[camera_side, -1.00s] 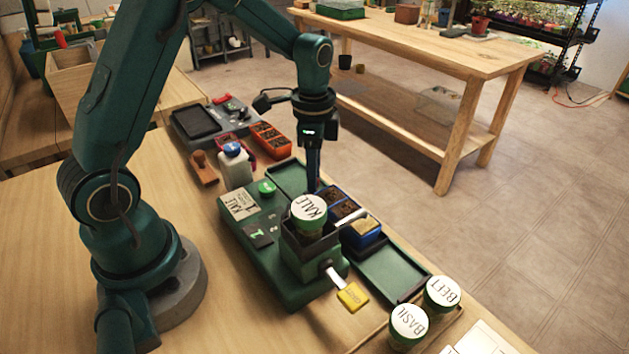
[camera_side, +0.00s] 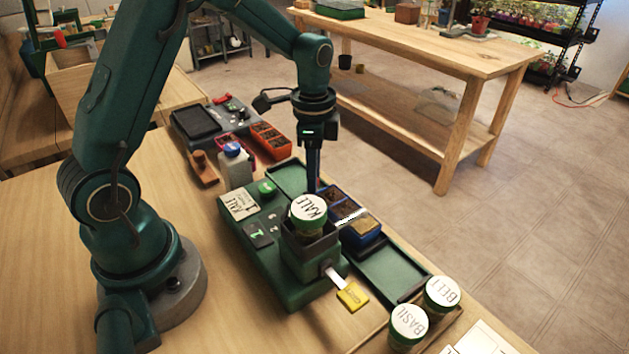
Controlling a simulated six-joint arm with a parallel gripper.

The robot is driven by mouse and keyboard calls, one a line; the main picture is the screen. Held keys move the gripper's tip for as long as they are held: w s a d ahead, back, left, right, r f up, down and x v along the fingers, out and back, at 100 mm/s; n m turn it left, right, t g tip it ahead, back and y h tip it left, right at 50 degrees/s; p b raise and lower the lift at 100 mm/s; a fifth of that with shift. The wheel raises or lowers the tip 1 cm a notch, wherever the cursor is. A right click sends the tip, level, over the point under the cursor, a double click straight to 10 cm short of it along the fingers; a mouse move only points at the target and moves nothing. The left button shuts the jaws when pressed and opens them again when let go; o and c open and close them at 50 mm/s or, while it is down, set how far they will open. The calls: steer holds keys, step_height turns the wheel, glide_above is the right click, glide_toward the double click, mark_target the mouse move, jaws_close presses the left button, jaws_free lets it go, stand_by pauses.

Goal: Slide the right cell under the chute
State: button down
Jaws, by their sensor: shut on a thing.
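The blue cell tray (camera_side: 378,240) lies in the green track beside the green seeder base. Its soil-filled cells face up; the right cell (camera_side: 368,224) shows lighter, tan soil. The pale metal chute (camera_side: 348,219) reaches out from the hopper (camera_side: 309,254) over the tray near the divider between the cells. The hopper carries a jar labelled KALE (camera_side: 308,210). My gripper (camera_side: 314,187) points down at the tray's left end and is shut on the tray there. Its fingertips are partly hidden behind the jar and tray edge.
A yellow tag (camera_side: 352,296) sticks out at the hopper's front. BASIL (camera_side: 407,325) and BEET (camera_side: 442,293) jars stand at the lower right. The green track (camera_side: 388,272) is empty right of the tray. A white bottle (camera_side: 235,166) and orange tray (camera_side: 270,140) stand behind left.

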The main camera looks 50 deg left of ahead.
mark_target(344, 206)
steer(key=d, duration=0.8)
steer(key=shift+d, duration=0.3)
steer(key=c, duration=1)
jaws_free()
steer(key=shift+o, duration=0.2)
steer(key=shift+r, duration=2.6)
